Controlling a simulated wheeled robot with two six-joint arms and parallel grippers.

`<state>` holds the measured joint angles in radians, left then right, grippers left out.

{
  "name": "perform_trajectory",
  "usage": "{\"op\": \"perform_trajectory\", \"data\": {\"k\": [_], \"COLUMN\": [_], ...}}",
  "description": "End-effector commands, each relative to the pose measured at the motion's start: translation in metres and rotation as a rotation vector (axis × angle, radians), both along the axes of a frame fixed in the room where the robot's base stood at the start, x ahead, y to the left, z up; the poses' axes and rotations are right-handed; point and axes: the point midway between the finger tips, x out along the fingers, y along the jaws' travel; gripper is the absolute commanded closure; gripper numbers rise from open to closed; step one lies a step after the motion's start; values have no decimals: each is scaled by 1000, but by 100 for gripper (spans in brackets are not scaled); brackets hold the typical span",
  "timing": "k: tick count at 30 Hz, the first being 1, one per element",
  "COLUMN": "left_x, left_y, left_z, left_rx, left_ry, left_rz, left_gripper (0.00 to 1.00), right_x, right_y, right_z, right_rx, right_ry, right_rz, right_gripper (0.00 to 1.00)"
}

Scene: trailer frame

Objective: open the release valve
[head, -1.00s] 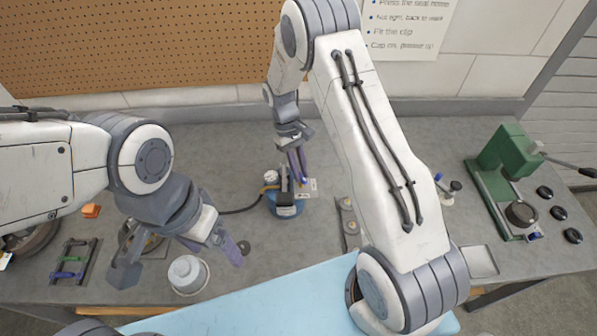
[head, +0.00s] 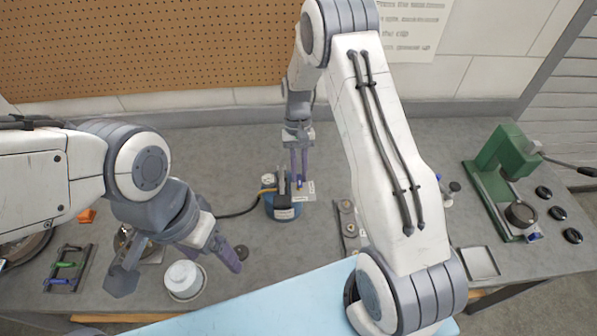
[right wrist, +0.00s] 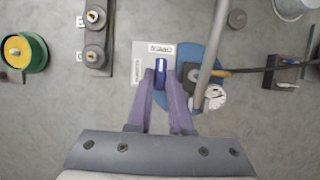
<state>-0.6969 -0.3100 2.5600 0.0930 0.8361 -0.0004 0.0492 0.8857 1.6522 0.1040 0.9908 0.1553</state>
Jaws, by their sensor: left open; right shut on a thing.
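The release valve is a small blue lever (right wrist: 160,72) on a pale plate (right wrist: 140,97) beside a round blue base (head: 282,212). In the right wrist view, the lever points up the picture toward a label reading OPEN (right wrist: 160,49). A second, sideways label (right wrist: 137,72) is to its left and is hard to read. My right gripper (head: 300,182) is shut on the lever, with a fingertip on each side of it. My left gripper (head: 178,267) is open and empty, around or above a white round container (head: 184,279); contact cannot be told.
A gauge (right wrist: 215,97) and a grey bar (right wrist: 211,50) stand close to the right of the valve, with a dark hose (head: 238,212). A block with knobs (head: 349,225) is right of it. A green press (head: 495,180) stands far right.

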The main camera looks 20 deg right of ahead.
Motion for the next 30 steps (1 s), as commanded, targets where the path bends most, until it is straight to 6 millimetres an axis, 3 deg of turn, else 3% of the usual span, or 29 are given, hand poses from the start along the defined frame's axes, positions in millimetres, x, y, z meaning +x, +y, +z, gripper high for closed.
{"op": "perform_trajectory", "data": {"k": [10,11,13,24,30], "left_x": [0,0,0,0,0], "left_y": [0,0,0,0,0], "left_z": [0,0,0,-2,-14], "left_rx": [0,0,0,0,0], "left_ry": [0,0,0,0,0], "left_rz": [0,0,0,0,2], "left_gripper": [18,18,18,18,18], "right_x": [2,2,2,2,14], "right_y": [0,0,0,0,-4], "right_z": [2,2,2,2,27], "right_rx": [-1,-1,0,0,-1], "right_ry": [-6,-6,-5,-4,-10], "right_rz": [-3,-3,-2,-2,-2], "right_gripper": [100,78,51,51,51]}}
